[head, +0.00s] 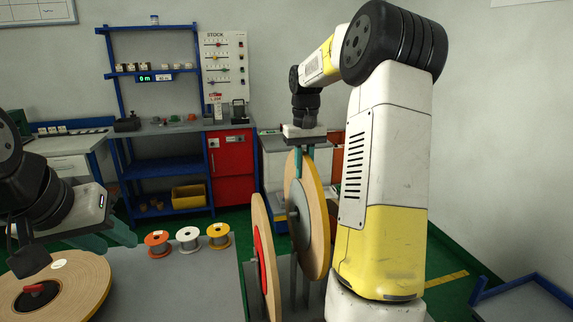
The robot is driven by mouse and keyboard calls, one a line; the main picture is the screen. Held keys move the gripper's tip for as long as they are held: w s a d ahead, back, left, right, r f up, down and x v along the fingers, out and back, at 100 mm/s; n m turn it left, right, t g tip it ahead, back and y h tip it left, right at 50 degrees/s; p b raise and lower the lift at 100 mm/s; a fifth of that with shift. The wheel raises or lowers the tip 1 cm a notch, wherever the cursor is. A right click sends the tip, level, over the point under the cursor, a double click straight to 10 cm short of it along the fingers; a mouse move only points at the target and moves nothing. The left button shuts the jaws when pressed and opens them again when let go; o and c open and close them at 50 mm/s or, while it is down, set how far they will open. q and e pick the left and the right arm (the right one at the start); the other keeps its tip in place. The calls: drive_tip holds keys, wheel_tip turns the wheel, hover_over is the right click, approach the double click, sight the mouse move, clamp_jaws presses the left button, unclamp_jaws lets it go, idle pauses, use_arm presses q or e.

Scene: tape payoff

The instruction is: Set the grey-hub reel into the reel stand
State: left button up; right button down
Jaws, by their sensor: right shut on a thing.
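The grey-hub reel (318,235) is a large tan disc with a yellow edge, standing upright in the middle of the head view. My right gripper (304,160) points down from above and is shut on the reel's top rim. The reel stand (284,285) shows as grey uprights below and beside the reel. Whether the reel's hub rests in the stand cannot be told, as its lower part is partly hidden. My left gripper (107,240) is apart from it at the left, with its teal fingers spread and nothing seen between them.
A red-hub reel (260,235) stands upright just left of the grey-hub reel. Another tan reel (85,275) lies flat at the lower left, under my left gripper. Small orange (158,244), white (188,239) and yellow (219,235) spools line the grey table's (195,285) back edge.

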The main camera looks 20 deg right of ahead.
sight(303, 186)
drive_tip(key=shift+f, duration=0.2)
idle(0.4)
drive_tip(key=shift+f, duration=7.35)
